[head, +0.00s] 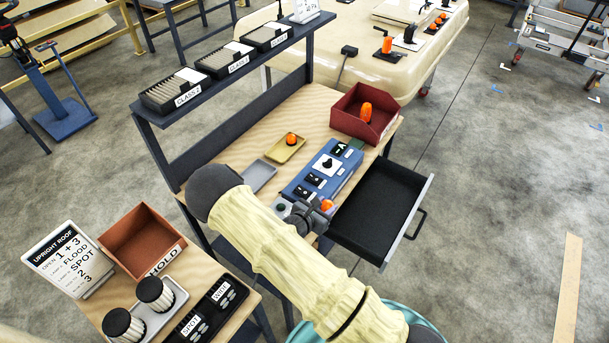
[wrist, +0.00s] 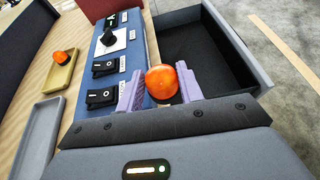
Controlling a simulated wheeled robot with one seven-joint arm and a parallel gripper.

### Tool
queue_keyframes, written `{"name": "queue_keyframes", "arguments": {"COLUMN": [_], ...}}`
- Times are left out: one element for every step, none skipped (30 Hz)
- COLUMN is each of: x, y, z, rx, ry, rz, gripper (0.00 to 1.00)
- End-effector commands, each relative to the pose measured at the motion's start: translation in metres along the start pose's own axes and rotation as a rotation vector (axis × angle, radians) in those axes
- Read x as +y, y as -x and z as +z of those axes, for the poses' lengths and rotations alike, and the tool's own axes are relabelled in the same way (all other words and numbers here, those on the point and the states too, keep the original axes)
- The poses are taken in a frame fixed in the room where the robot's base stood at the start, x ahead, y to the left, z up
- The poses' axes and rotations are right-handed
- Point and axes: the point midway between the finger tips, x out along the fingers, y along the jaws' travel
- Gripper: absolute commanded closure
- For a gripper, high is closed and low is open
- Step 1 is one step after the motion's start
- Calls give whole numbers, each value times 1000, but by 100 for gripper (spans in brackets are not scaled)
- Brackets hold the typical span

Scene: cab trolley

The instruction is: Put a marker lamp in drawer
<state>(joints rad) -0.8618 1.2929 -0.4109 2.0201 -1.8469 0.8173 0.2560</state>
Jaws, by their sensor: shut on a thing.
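My gripper (head: 318,212) is shut on an orange marker lamp (wrist: 161,82), which sits between the two purple fingers in the wrist view; the lamp also shows in the head view (head: 327,205). The open drawer (head: 413,200) has a black inside and sticks out to the right of the workbench. In the wrist view the drawer (wrist: 246,45) lies just beyond and to the right of the held lamp. One more orange lamp (head: 291,139) sits in a yellow tray (head: 275,155), and another (head: 366,112) stands in a red bin (head: 345,122).
A blue switch box (head: 305,172) stands on the bench, left of my gripper. A shelf (head: 220,80) with labelled boxes runs above the bench. A HOLD bin (head: 130,245) stands front left. The floor right of the drawer is clear.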

Motion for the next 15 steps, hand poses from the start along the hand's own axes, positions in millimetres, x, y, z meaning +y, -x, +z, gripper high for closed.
{"name": "queue_keyframes", "arguments": {"x": [-19, -29, -42, -51, -61, -72, -79, -83, -87, -90, -91, -93, -94, -94, -95], "y": [1, 2, 2, 2, 2, 0, -2, -4, -6, -8, -10, -12, -14, -16, -19], "z": [-10, -15, -22, -28, -34, -44, -52, -57, -64, -69, -74, -80, -85, -91, -98], "rx": [-1, -1, -1, -1, -2, -3, -3, -3, -3, -2, -2, -3, -2, -2, -2], "ry": [-3, -10, -18, -25, -32, -40, -46, -51, -57, -59, -61, -64, -65, -66, -67], "rz": [-29, -45, -65, -81, -96, -115, -127, -134, -141, -146, -149, -153, -155, -157, -158], "gripper": [86, 86, 86, 86, 86, 86, 86, 86, 86, 86, 86, 86, 86, 86, 86]}}
